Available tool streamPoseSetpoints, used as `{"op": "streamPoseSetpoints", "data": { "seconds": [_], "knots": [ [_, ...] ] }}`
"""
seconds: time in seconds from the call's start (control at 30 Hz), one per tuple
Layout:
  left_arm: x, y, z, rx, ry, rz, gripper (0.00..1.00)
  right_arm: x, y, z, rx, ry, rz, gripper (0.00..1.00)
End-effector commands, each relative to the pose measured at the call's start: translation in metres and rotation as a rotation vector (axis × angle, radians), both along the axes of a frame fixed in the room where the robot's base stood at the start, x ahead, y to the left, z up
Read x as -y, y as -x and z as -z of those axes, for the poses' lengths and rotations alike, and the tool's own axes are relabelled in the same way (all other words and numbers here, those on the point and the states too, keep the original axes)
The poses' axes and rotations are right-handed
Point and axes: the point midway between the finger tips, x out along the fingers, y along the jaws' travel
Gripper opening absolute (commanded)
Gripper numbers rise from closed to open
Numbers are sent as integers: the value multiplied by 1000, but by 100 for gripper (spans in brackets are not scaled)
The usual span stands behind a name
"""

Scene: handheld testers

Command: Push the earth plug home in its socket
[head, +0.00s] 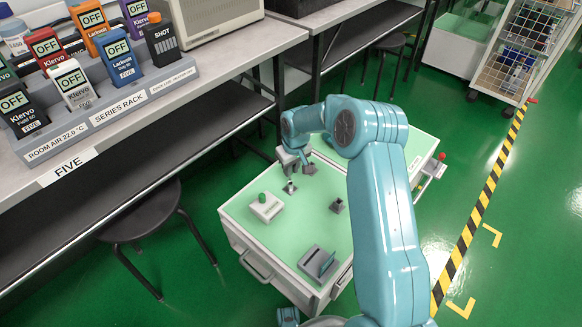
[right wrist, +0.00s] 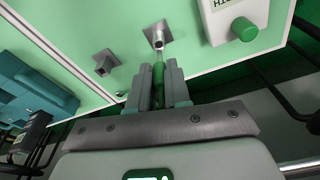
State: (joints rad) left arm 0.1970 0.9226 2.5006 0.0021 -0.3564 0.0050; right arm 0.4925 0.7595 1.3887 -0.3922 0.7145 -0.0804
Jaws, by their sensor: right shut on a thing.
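My right gripper (head: 290,172) reaches down over the far part of the green-topped cart. In the right wrist view its fingers (right wrist: 160,80) are shut on the slim green earth plug (right wrist: 158,73). The plug's front end points at a metal socket (right wrist: 158,38) on a square plate and looks to meet its mouth. How deep it sits I cannot tell. The head view shows this socket (head: 290,187) just below the gripper. A white box with a green knob (head: 266,207) stands beside it; its partly cropped lettering shows in the wrist view (right wrist: 222,18). My left gripper is not in view.
A second metal post (head: 337,206) stands on the cart top, with a dark grey cradle (head: 318,262) nearer me. A bench (head: 245,55) with several handheld testers in a rack is at left. A black stool (head: 150,215) stands below it. Green floor is free at right.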

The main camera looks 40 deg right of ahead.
Motion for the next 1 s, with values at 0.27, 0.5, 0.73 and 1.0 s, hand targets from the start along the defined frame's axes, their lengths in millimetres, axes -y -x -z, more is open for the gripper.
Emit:
{"op": "streamPoseSetpoints", "data": {
  "seconds": [0.27,0.5,0.73,1.0],
  "knots": [
    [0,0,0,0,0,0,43,0,0,0,0,0,0,0],
    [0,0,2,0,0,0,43,0,0,3,0,0,0,0],
    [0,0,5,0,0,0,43,0,0,8,0,0,0,0],
    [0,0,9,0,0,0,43,0,0,14,0,0,0,0]
  ]
}}
